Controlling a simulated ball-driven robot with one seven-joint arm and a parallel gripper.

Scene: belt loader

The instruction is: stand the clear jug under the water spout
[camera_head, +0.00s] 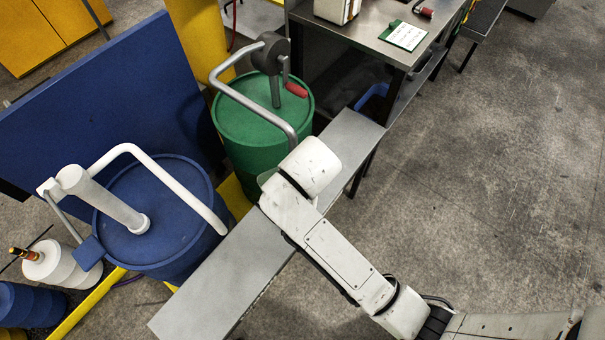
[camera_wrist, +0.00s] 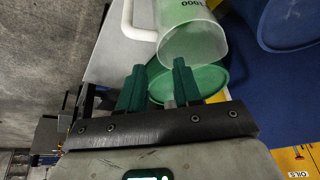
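The clear jug (camera_wrist: 190,38) shows in the wrist view just beyond my fingertips, with dark markings that read upside down. A white bar (camera_wrist: 128,22) beside it looks like its handle. My gripper (camera_wrist: 158,80) has its two dark green fingers apart, with no jug between them. In the head view my wrist hides the gripper and most of the jug. A white spout pipe (camera_head: 190,185) bends from the pump on the blue drum (camera_head: 135,250) towards the bench. A grey spout pipe (camera_head: 262,108) comes from the pump on the green drum (camera_head: 240,125). Neither spout carries a readable label here.
A narrow grey bench (camera_head: 225,270) runs in front of both drums, its near left part bare. A steel table (camera_head: 375,35) with a green-and-white card (camera_head: 403,35) stands at the back. A blue panel (camera_head: 100,95) rises behind the drums. Open floor (camera_head: 500,180) lies right.

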